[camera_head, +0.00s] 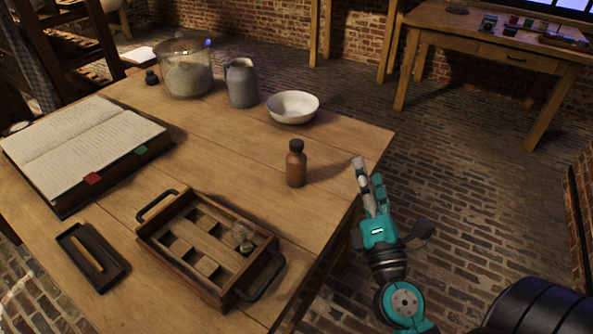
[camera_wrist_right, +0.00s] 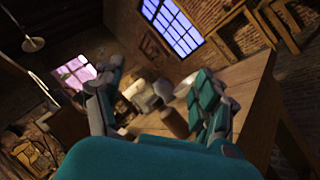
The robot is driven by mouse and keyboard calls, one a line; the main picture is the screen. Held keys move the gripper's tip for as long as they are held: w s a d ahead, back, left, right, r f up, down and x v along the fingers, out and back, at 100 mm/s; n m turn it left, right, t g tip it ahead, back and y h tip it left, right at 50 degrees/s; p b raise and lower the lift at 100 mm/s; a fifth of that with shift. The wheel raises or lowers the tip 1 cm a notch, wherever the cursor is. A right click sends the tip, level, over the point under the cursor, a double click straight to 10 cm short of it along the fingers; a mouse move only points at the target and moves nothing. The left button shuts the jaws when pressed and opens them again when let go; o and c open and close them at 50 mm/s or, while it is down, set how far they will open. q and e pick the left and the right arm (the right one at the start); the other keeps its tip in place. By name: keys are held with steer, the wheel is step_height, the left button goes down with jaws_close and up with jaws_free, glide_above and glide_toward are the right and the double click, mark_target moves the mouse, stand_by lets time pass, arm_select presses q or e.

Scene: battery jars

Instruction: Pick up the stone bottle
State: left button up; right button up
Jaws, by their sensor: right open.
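The stone bottle (camera_head: 296,168), brown with a dark cap, stands upright on the wooden table (camera_head: 335,150) near its right edge. It also shows between my fingers in the right wrist view (camera_wrist_right: 175,123), tilted by the camera angle. My right gripper (camera_head: 368,169) is off the table's right edge, to the right of the bottle and apart from it. Its fingers are spread, open and empty, with the fingertips also showing in the right wrist view (camera_wrist_right: 160,76). My left gripper is not in view.
A white bowl (camera_head: 292,107), grey jug (camera_head: 242,84) and glass jar (camera_head: 186,70) stand behind the bottle. A handled wooden tray (camera_head: 180,256) with a small glass item, a dark pencil tray (camera_head: 110,275) and an open book (camera_head: 75,140) lie left. Bare tabletop surrounds the bottle.

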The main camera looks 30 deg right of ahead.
mark_target(301, 165)
steer(key=a+f+n+y, duration=0.1)
steer(key=f+n+y, duration=0.1)
steer(key=n, duration=0.3)
steer(key=w+a+f+n+g+y, duration=0.1)
steer(key=a+f+n+y, duration=0.1)
steer(key=n, duration=0.3)
steer(key=w+a+f+n+g+y, duration=0.1)
steer(key=f+n+y, duration=0.2)
steer(key=n, duration=0.2)
steer(key=shift+a+n, duration=0.25)
steer(key=shift+n, duration=0.05)
steer(key=shift+w+f, duration=0.2)
steer(key=shift+w, duration=0.1)
steer(key=w, duration=1.1)
steer(key=shift+d+f, duration=0.1)
steer(key=shift+d, duration=0.05)
steer(key=shift+w+f, duration=0.1)
steer(key=shift+w, duration=0.7)
steer(key=w, duration=0.4)
steer(key=shift+w+d+f, duration=0.15)
steer(key=shift+w+f, duration=0.05)
steer(key=shift+f, duration=0.1)
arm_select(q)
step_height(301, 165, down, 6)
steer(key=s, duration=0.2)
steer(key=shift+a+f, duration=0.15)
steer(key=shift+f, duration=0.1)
arm_select(e)
jaws_close()
